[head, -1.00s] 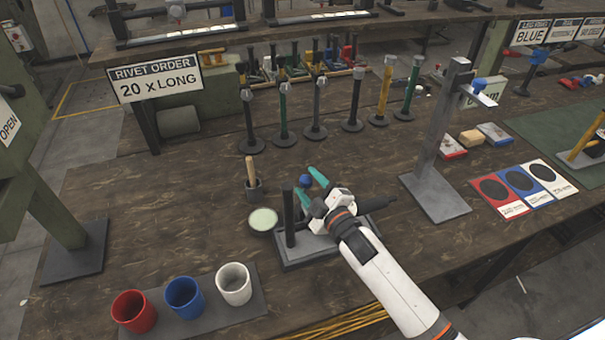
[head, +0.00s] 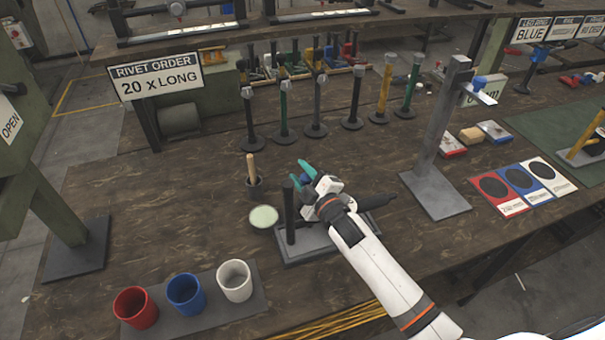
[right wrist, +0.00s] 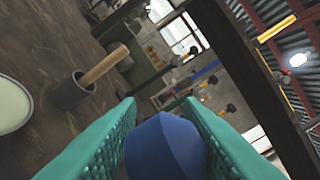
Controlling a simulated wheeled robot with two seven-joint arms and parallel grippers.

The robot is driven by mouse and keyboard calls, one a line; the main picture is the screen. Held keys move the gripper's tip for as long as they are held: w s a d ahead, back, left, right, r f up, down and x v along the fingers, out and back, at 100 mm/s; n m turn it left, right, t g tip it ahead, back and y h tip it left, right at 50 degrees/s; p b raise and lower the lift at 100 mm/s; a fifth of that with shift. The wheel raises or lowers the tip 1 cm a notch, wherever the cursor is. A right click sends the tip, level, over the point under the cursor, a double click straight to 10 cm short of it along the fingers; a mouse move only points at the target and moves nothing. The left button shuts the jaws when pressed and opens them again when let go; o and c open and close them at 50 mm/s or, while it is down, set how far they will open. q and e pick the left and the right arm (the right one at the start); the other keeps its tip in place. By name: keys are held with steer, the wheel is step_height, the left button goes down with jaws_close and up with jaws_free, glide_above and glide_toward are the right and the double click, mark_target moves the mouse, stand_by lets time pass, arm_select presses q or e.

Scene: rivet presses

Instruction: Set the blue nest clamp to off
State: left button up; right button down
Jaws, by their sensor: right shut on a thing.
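A blue knob (head: 306,179), which I take for the blue nest clamp's handle, shows above a grey base plate (head: 299,255) with a dark upright post (head: 289,215). My right gripper (head: 302,174) is shut on this knob, with a teal finger on either side. In the right wrist view the blue knob (right wrist: 165,148) fills the gap between the teal fingers. The rest of the clamp is hidden behind my gripper and arm, so I cannot tell its setting. My left gripper is not in view.
A dark cup with a wooden-handled tool (head: 253,186) and a pale green round dish (head: 263,218) stand just left of the gripper. Red, blue and white cups (head: 185,293) stand front left. A grey stand (head: 435,195) is at right. Several tall presses line the back.

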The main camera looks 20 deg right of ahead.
steer(key=shift+w+d+r, duration=0.1)
steer(key=shift+d, duration=0.05)
steer(key=shift+w+r+p, duration=0.15)
steer(key=shift+r+p, duration=0.05)
steer(key=shift+p, duration=0.3)
steer(key=w+f+m+g+h+p, duration=0.1)
steer(key=w+f+g+p, duration=0.3)
steer(key=w+f+g, duration=0.3)
steer(key=shift+w+g, duration=0.5)
steer(key=shift+w, duration=0.7)
steer(key=c, duration=1.1)
jaws_free()
